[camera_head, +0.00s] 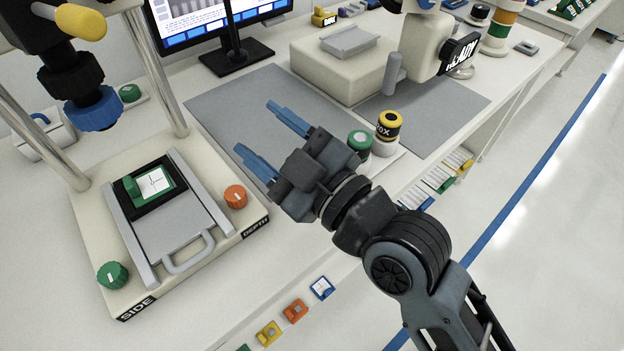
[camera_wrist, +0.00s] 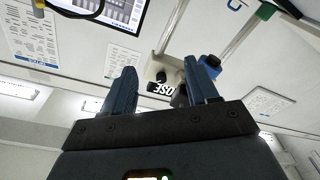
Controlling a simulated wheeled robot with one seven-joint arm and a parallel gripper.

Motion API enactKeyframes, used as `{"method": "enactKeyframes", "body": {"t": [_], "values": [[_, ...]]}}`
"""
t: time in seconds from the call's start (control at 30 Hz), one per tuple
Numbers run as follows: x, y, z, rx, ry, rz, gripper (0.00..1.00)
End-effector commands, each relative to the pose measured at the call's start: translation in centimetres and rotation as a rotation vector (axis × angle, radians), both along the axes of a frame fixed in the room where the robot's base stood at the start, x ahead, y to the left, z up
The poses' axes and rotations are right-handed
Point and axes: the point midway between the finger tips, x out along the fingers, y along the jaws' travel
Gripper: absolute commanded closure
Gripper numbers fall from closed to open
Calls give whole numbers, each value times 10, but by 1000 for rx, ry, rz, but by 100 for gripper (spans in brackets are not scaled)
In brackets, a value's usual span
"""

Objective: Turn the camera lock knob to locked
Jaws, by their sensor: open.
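My gripper (camera_head: 256,128) is open and empty, its two blue fingers apart above the grey mat, pointing up and left toward the monitor. In the wrist view my gripper (camera_wrist: 160,70) frames a pale housing with a dark label (camera_wrist: 162,88), partly hidden by the fingers; its letters seem to end in "OSE". A small dark knob (camera_wrist: 161,77) shows by this label, apart from the fingers. I cannot tell whether it is the camera lock knob, or how it is set. No knob in the head view is marked as a camera lock.
A bonder stage at left has a green knob (camera_head: 112,275) by "SIDE" and an orange knob (camera_head: 235,196) by "DEPTH". A dark optics tube (camera_head: 82,80) hangs above it between metal posts. The monitor (camera_head: 205,22) stands behind. The grey mat (camera_head: 225,105) has free room.

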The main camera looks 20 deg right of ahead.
Motion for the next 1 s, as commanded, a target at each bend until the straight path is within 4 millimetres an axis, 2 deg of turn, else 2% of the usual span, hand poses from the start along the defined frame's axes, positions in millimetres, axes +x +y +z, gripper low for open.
{"method": "enactKeyframes", "body": {"t": [0.2,0.43,0.63,1.0], "values": [[-25,-19,-22,50,58,-45,41],[-45,-33,-36,89,97,-78,41],[-52,-37,-41,103,108,-90,41],[-52,-37,-41,104,108,-90,41]]}}
